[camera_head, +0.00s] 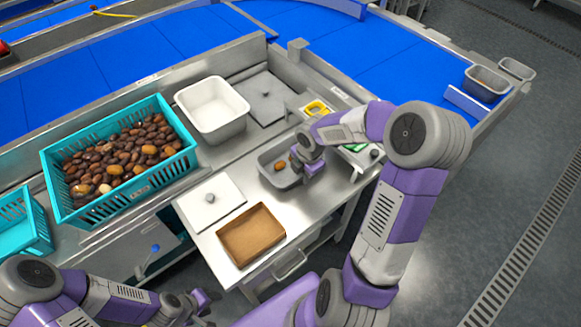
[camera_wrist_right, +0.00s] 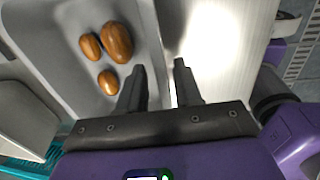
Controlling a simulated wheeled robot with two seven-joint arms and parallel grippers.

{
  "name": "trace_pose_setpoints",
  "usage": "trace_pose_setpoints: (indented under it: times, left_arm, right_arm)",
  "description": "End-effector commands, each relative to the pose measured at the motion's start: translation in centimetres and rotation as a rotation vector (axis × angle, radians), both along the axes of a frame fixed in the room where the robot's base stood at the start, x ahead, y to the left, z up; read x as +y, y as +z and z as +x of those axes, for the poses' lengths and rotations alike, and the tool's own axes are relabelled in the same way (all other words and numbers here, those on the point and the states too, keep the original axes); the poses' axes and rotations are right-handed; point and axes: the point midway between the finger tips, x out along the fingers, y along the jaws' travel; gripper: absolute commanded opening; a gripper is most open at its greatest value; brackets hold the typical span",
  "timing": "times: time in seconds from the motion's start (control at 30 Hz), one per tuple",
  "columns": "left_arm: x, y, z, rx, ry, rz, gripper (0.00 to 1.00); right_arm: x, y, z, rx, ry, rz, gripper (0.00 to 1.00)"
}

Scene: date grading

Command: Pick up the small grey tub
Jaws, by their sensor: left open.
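The small grey tub (camera_head: 268,176) stands on the steel worktop, with a few brown dates in it. In the right wrist view the tub (camera_wrist_right: 62,50) fills the upper left, with three dates on its floor. My right gripper (camera_head: 308,166) is at the tub's right side; in its wrist view the gripper (camera_wrist_right: 160,66) has its fingers apart, one over the tub's inside and one outside, with the side wall between them. I cannot tell how deep the fingers reach. My left gripper (camera_head: 203,301) is open and empty, low in the head view, away from the tub.
A turquoise crate of dates (camera_head: 72,208) and a white-lined tub (camera_head: 222,133) stand to the left. A white board (camera_head: 190,207) and a brown tray (camera_head: 231,246) lie in front. A yellow item (camera_head: 317,107) lies behind. Other grey tubs (camera_head: 485,82) stand far right.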

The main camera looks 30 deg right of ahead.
Motion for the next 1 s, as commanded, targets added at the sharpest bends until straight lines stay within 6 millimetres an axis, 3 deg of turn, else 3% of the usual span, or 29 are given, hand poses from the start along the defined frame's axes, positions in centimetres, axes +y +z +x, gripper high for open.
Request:
trace_pose_setpoints:
  times: [0.03,0.1,0.37,0.6,1.0]
  left_arm:
    - [0.0,-0.9,0.0,0.000,0.000,0.000,0.47]
    - [0.0,-1.3,0.0,0.000,0.000,0.000,0.47]
    - [0.0,-1.2,0.0,0.000,0.000,0.000,0.47]
    - [0.0,-1.2,0.0,0.000,0.000,0.000,0.47]
    - [0.0,-1.2,0.0,0.000,0.000,0.000,0.47]
  right_arm:
    - [0.0,-1.3,0.1,0.002,0.001,0.002,0.34]
    - [0.1,-2.1,0.2,0.002,0.001,0.002,0.34]
    - [0.0,-2.2,0.3,0.000,0.000,0.000,0.34]
    - [0.0,-2.2,0.3,0.000,0.000,0.000,0.00]
    - [0.0,-2.2,0.3,0.000,0.000,0.000,0.00]
